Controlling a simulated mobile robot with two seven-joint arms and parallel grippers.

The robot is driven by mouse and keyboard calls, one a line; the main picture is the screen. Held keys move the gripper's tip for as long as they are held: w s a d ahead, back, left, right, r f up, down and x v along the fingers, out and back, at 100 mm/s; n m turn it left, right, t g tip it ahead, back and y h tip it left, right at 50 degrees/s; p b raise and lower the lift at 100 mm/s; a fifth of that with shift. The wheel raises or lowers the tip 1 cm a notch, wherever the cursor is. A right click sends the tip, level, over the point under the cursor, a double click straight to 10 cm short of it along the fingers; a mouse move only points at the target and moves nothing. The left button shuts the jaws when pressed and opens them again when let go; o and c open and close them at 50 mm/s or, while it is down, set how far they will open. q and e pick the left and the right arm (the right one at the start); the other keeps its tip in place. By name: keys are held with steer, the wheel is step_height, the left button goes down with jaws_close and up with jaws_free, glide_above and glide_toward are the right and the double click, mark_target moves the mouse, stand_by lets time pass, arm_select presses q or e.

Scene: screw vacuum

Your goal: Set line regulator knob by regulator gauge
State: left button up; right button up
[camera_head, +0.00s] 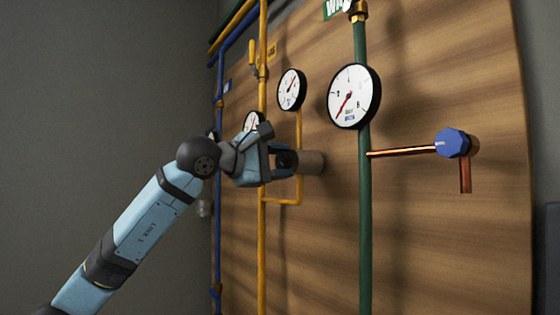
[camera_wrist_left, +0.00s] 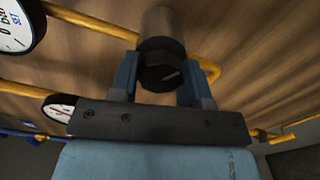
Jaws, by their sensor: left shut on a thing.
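My left gripper (camera_head: 286,161) is at the regulator, a grey-brown cylinder (camera_head: 313,163) on the wooden panel by the yellow pipe. In the left wrist view its two fingers (camera_wrist_left: 160,78) stand on either side of the black regulator knob (camera_wrist_left: 160,68), shut on it. The knob has a pale mark on its face, and the metal cylinder (camera_wrist_left: 161,23) is behind it. A white gauge (camera_head: 291,90) with a red needle hangs above the regulator, by the yellow pipe. In the head view the gripper mostly hides the knob. My right gripper is out of view.
A larger gauge (camera_head: 355,96) sits on the green pipe (camera_head: 364,220), right of the regulator. A blue knob (camera_head: 453,143) ends a copper pipe (camera_head: 402,152) farther right. Another gauge (camera_head: 253,121) is partly behind my arm. Yellow pipe (camera_head: 281,202) runs just below the gripper.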

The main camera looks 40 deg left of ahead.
arm_select(q)
steer(key=m+p, duration=0.1)
steer(key=m, duration=0.4)
steer(key=shift+r+m, duration=0.15)
steer(key=shift+m, duration=0.15)
steer(key=shift+m+p, duration=0.35)
steer(key=shift+m, duration=1.85)
steer(key=o, duration=0.9)
steer(key=shift+o, duration=0.2)
steer(key=shift+s, duration=0.1)
